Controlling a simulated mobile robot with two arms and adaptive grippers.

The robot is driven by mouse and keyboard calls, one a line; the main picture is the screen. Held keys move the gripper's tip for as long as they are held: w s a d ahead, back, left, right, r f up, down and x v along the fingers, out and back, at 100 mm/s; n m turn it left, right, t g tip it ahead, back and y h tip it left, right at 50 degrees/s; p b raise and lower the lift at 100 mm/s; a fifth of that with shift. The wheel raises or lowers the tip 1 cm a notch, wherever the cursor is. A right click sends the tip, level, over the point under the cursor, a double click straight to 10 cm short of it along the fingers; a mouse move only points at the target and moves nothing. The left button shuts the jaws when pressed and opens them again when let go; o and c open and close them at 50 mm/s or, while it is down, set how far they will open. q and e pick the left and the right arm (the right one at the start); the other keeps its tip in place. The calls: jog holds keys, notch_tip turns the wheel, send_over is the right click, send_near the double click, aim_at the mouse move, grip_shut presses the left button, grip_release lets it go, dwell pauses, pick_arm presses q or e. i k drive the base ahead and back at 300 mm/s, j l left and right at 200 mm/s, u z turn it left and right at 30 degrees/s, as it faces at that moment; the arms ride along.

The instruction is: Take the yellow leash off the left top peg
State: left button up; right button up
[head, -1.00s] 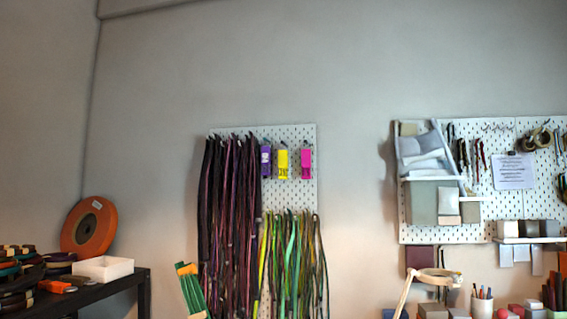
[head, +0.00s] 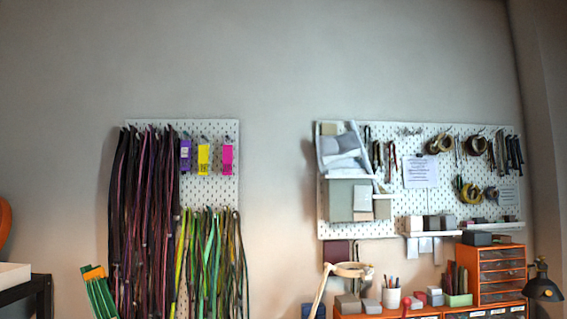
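A white pegboard (head: 217,186) hangs on the wall at the left of the head view. Long dark purple, pink and black cords (head: 143,215) hang from its top left pegs. Shorter green, yellow and dark cords (head: 210,255) hang from lower pegs. One yellow-green strand (head: 181,250) hangs at the left of this lower group; I cannot tell whether it is the yellow leash. A yellow tag-like item (head: 203,160) hangs at the top between a purple one (head: 186,155) and a magenta one (head: 228,158). Neither of my grippers is in view.
A second pegboard (head: 410,205) with tools and pouches hangs on the right. Below it stand an orange drawer unit (head: 487,272), a pencil cup (head: 391,297), a ring-shaped lamp (head: 349,270) and a black lamp (head: 542,287). A dark shelf (head: 30,290) is at lower left.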

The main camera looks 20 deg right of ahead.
aim_at(203, 148)
jog(key=i+j+z, duration=0.15)
jog(key=i+z, duration=0.25)
jog(key=i+j+z, duration=0.15)
jog(key=z, duration=0.25)
jog(key=i+j+z, duration=0.2)
jog(key=j+z, duration=0.2)
jog(key=i+j+z, duration=0.2)
jog(key=j+z, duration=0.2)
